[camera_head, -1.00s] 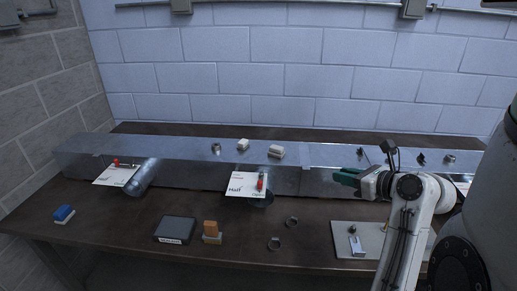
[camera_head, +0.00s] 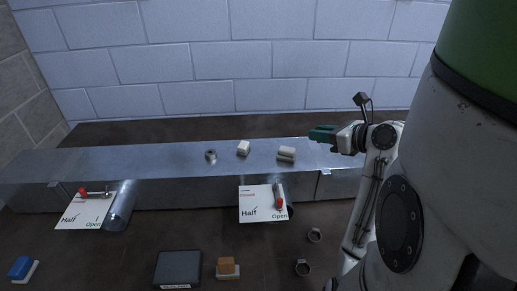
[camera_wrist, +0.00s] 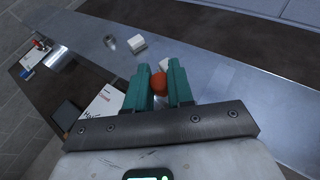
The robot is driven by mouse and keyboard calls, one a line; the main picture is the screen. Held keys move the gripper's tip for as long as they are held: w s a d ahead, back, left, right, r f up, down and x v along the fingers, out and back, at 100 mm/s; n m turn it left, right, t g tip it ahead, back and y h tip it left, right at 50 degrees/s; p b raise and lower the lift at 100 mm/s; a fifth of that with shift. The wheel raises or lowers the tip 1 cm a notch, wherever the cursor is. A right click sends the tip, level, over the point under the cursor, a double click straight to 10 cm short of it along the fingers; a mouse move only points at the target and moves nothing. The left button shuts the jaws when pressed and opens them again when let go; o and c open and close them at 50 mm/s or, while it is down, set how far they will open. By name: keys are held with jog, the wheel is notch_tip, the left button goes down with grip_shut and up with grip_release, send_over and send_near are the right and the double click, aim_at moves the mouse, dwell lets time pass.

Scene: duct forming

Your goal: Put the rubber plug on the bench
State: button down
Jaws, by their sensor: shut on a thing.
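My gripper (camera_head: 318,134), with green fingers, is held above the right part of the metal duct in the head view. In the wrist view its two fingers (camera_wrist: 159,72) are shut on a round orange-red thing, which I take to be the rubber plug (camera_wrist: 159,84). Only its rounded end shows between the fingers; the plug cannot be made out in the head view. The dark brown bench (camera_head: 130,252) runs in front of and behind the duct. The gripper is apart from the bench top.
The grey duct (camera_head: 110,165) carries a metal ring (camera_head: 211,155) and white blocks (camera_head: 286,154). Two cards with red-handled levers (camera_head: 263,203) are at its front. A dark box (camera_head: 178,268), an orange block (camera_head: 228,266) and rings (camera_head: 314,235) are on the bench. Bare bench lies between.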

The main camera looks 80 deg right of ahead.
jog(key=w+d+f, duration=0.1)
jog(key=w+f, duration=0.3)
jog(key=w, duration=0.5)
send_over(270, 166)
jog(key=s, duration=0.1)
notch_tip(270, 166, down, 5)
jog(key=shift+a+r, duration=0.1)
jog(key=shift+r, duration=0.1)
jog(key=shift+w+f, duration=0.35)
jog(key=shift+f, duration=0.1)
jog(key=shift+w+f, duration=0.15)
jog(key=shift+f, duration=1.55)
jog(key=shift+f, duration=0.1)
jog(key=c, duration=0.9)
grip_release()
jog(key=shift+c, duration=0.2)
